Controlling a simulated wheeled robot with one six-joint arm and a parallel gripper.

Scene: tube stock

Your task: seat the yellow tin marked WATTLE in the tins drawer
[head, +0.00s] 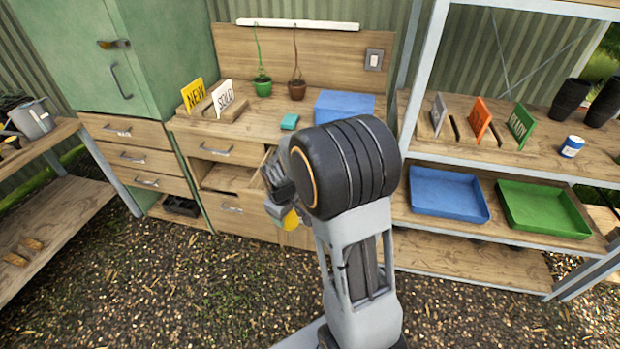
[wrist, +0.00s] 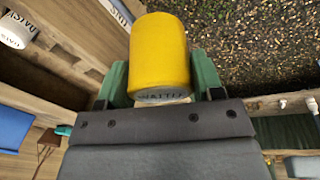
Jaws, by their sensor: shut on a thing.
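The yellow tin (wrist: 160,50) is held between the green finger pads of my gripper (wrist: 162,85); the lettering on its near end is partly legible as WATTLE. In the head view the tin (head: 291,219) shows below my gripper (head: 276,190), beside the bench's drawers, partly hidden by my arm. An open drawer (head: 226,180) lies just left of the gripper in the head view. In the wrist view a wooden drawer wall (wrist: 70,35) runs at upper left, with a partly cut-off label. The drawer's right part is hidden behind my arm.
A white lettered tin (wrist: 14,32) shows at upper left in the wrist view. The bench top holds a blue box (head: 344,106), a teal block (head: 289,122) and NEW and SOLD signs. The shelf at right holds a blue tray (head: 448,208) and a green tray (head: 580,232).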

